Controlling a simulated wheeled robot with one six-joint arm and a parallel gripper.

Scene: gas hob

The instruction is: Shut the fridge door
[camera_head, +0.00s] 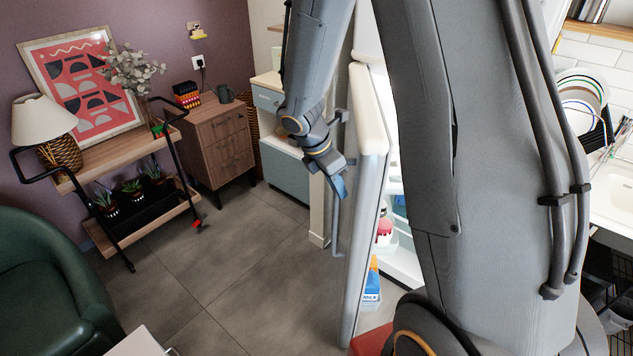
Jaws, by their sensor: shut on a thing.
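The pale fridge door (371,150) stands open in the middle, seen nearly edge-on, with its outer face turned left. Its long grey bar handle (336,228) runs upright along that outer face. My gripper (341,183) is at the upper part of the handle, shut on it; the exact contact is small and partly hidden by the fingers. The fridge interior (402,262) shows to the right of the door, with a milk carton (371,285) and other items in the door's shelves. My arm hides most of the fridge body.
Grey tiled floor (250,280) lies clear to the left of the door. A green armchair (45,285), a trolley with plants (125,195) and a wooden drawer cabinet (215,140) stand further left. A blue-fronted cabinet (285,170) stands behind the door. A dish rack and sink (612,190) are at the right.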

